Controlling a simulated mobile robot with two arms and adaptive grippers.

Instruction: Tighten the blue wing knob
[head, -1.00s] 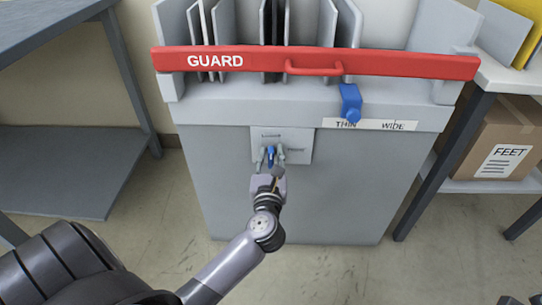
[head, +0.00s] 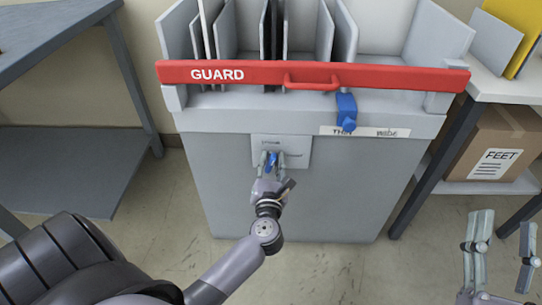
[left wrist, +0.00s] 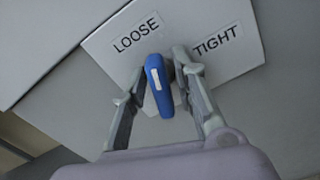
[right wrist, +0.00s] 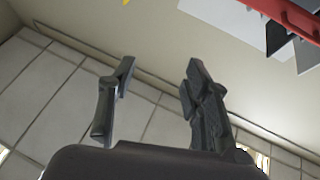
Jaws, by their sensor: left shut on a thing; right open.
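The blue wing knob (head: 273,160) is on a light plate (head: 297,145) on the front of the grey cabinet. In the left wrist view the knob (left wrist: 159,86) stands between the two fingers of my left gripper (left wrist: 158,72). Its upper end lies just below the word LOOSE (left wrist: 136,33); the word TIGHT (left wrist: 218,42) is to its right. My left gripper (head: 271,160) is shut on the knob in the head view. My right gripper (head: 505,228) is open and empty at the lower right, away from the cabinet; its fingers show apart in the right wrist view (right wrist: 160,80).
A red GUARD bar (head: 400,77) crosses the cabinet top before upright panels. A grey shelf table (head: 65,165) stands left; a table with a FEET box (head: 495,145) stands right.

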